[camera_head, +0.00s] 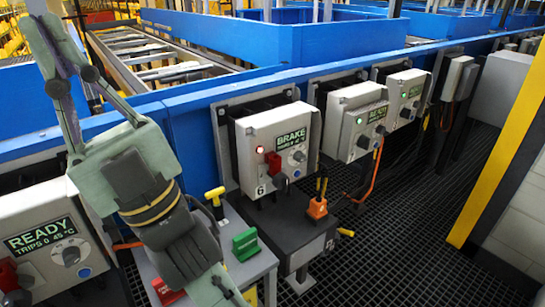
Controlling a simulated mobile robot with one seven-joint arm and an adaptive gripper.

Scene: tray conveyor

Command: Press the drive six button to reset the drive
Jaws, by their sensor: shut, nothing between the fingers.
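A grey control box (275,150) carries a "6" at its lower left corner and a green screen (290,138) reading BRAKE. Its small lamp (259,149) glows red. A red switch part (273,162) sits on its left front and a dark round knob (298,156) on its right; a small dark part (280,182) projects at its lower edge. I cannot tell which of these is the button. My gripper (43,28) is shut and empty at the upper left, pointing up and away from the box. My wrist covers part of the scene left of the box.
Another box (48,245) at left reads READY; two more READY boxes (362,128) (405,97) stand right. Below are a yellow T-handle (214,195), a green block (246,244) and an orange lever (318,207). A yellow post (497,165) stands right; dark grating (400,235) lies open.

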